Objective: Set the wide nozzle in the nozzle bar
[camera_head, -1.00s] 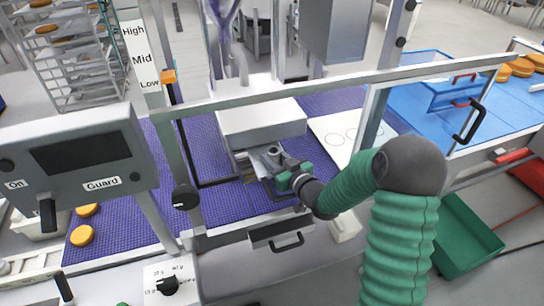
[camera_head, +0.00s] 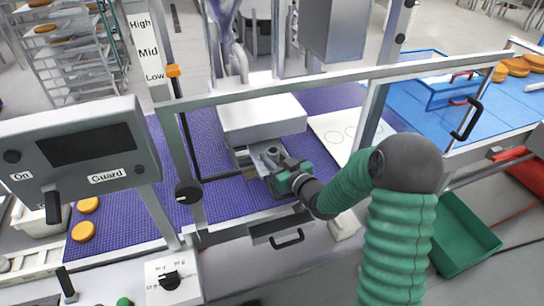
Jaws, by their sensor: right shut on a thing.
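My right gripper (camera_head: 276,168) reaches in from the right, through the framed guard opening, to the front of the metal machine block. It is shut on a small grey metal piece, which I take to be the wide nozzle (camera_head: 271,151), at the nozzle bar (camera_head: 243,157) under the block. The gripper hides part of both, so I cannot tell whether the nozzle is seated in the bar or only against it. My left gripper is not in view.
The metal block (camera_head: 262,118) stands over the purple belt (camera_head: 222,202). A guard frame (camera_head: 330,83) surrounds the opening. A control panel (camera_head: 85,150) stands at left. A green bin (camera_head: 465,235) is at lower right. Orange rounds (camera_head: 83,231) lie at left.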

